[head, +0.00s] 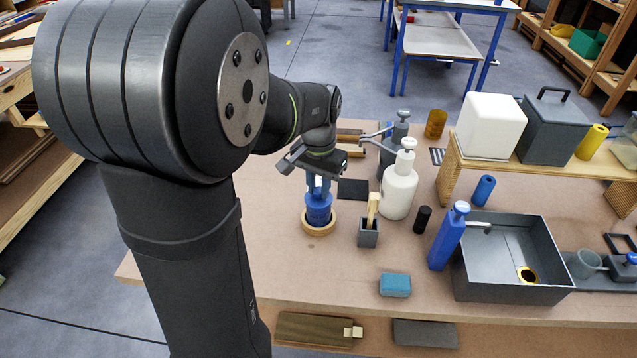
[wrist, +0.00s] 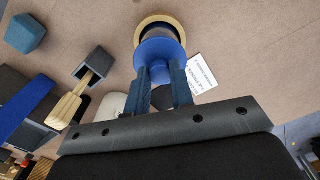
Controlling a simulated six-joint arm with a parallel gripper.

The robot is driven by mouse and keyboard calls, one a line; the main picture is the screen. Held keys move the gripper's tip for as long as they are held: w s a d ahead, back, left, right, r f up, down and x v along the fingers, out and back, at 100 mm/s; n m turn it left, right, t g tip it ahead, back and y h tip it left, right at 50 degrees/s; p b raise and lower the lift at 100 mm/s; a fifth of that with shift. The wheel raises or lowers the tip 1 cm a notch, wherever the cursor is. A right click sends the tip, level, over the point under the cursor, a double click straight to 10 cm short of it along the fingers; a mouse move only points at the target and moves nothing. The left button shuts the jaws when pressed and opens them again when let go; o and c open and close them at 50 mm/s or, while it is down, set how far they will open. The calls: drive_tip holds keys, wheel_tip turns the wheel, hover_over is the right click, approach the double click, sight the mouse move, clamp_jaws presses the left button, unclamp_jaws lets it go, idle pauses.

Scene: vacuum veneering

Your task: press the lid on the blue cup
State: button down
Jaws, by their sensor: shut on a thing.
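The blue cup (head: 319,216) stands upright in a round wooden ring (head: 318,230) on the bench. My gripper (head: 319,194) points down directly above it. In the wrist view my gripper (wrist: 160,76) is shut on the blue lid (wrist: 160,50), with a finger on each side of its narrow grip. The lid is a round blue disc in line with the wooden ring (wrist: 143,27). It hides most of the cup in that view. I cannot tell whether the lid touches the cup rim or is fully seated.
A grey holder with a wooden-handled tool (head: 368,236) and a white pump bottle (head: 398,192) stand close to the right. A blue sponge (head: 395,285), a blue bottle (head: 449,238) and a grey bin (head: 515,294) are further right. The bench left of the ring is clear.

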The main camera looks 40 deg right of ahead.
drive_tip(key=shift+f, duration=0.35)
idle(1.0)
drive_tip(key=c, duration=1.2)
unclamp_jaws()
drive_tip(key=shift+o, duration=0.2)
wheel_tip(320, 180, up, 18)
drive_tip(key=shift+f, duration=0.25)
wheel_tip(320, 180, down, 18)
drive_tip(key=shift+r, duration=0.25)
drive_tip(key=shift+r, duration=0.15)
